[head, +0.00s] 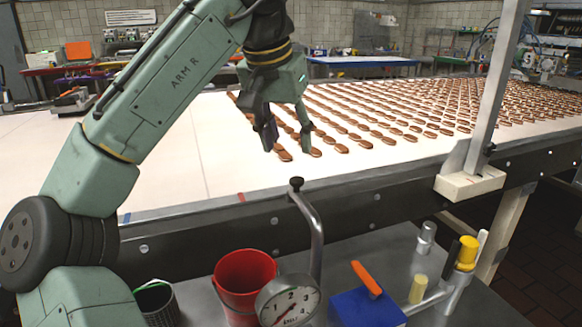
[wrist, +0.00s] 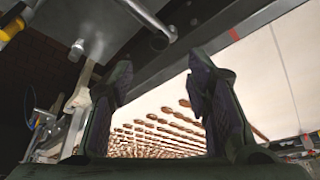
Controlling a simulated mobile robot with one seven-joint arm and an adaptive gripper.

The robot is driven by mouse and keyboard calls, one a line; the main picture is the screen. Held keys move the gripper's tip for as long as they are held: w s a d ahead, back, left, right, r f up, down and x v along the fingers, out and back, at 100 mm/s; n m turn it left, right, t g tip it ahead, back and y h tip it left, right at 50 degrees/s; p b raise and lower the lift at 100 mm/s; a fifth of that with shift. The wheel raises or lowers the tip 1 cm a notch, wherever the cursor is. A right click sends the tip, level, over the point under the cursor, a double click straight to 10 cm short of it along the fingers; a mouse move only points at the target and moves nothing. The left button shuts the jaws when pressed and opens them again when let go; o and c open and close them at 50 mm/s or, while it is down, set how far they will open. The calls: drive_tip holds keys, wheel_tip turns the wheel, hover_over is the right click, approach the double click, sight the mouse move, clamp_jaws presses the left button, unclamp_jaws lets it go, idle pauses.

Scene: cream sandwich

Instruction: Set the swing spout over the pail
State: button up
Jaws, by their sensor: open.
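The swing spout (head: 316,236) is a bent grey metal pipe with a black knob (head: 297,183) at its upper end. It rises behind a round dial gauge (head: 289,303) and bends back toward the conveyor's edge. The red pail (head: 245,288) stands left of the pipe and gauge, its mouth upward; the spout's end appears to the right of and behind its mouth. In the wrist view the grey pipe (wrist: 146,16) shows at the top, beyond my fingers. My gripper (head: 288,140) is open and empty, above the conveyor's near edge, apart from the spout; its fingers also show in the wrist view (wrist: 160,85).
A white conveyor (head: 175,170) carries rows of brown biscuits; its dark front rail (head: 375,198) runs behind the spout. A grey post (head: 490,100) stands at right. A dark bin (head: 156,302), a blue box (head: 366,308) and yellow-capped bottle (head: 466,252) share the lower bench.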

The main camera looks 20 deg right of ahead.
sight(297, 179)
drive_tip(key=p+x, duration=0.1)
drive_tip(key=x, duration=0.8)
drive_tip(key=shift+f, duration=0.25)
clamp_jaws()
idle(0.5)
